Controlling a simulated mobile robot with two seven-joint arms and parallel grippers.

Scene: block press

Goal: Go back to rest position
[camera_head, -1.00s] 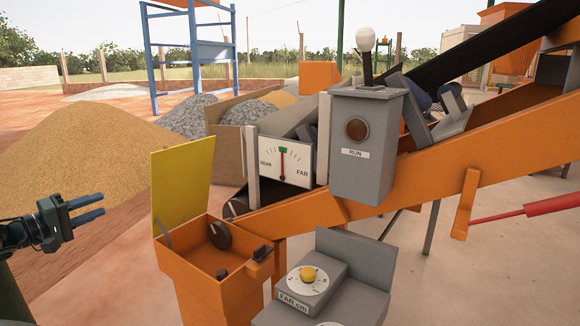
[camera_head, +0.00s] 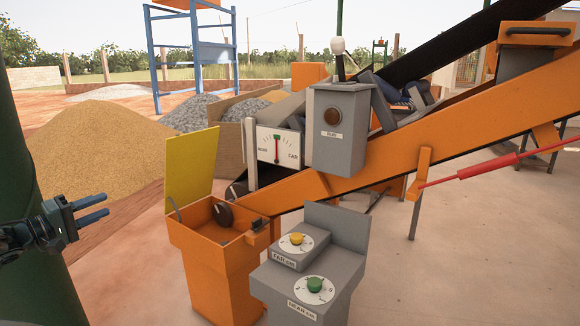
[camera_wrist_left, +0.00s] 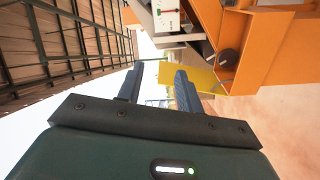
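My left gripper (camera_head: 93,210) is at the left edge of the head view, with its two fingers apart and nothing between them. It is to the left of the orange box with the raised yellow lid (camera_head: 192,172) and does not touch it. In the left wrist view the fingers (camera_wrist_left: 158,90) are also spread and empty, and the yellow lid (camera_wrist_left: 190,76) shows beyond them. My right gripper is not in view.
A grey control box (camera_head: 338,130) with a lever and RUN label, and a NEAR–FAR gauge (camera_head: 279,147), stand by the orange conveyor (camera_head: 400,164). A grey dial console (camera_head: 335,230) stands in front. A red bar (camera_head: 485,168) is at right. Sand (camera_head: 100,150) lies behind.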

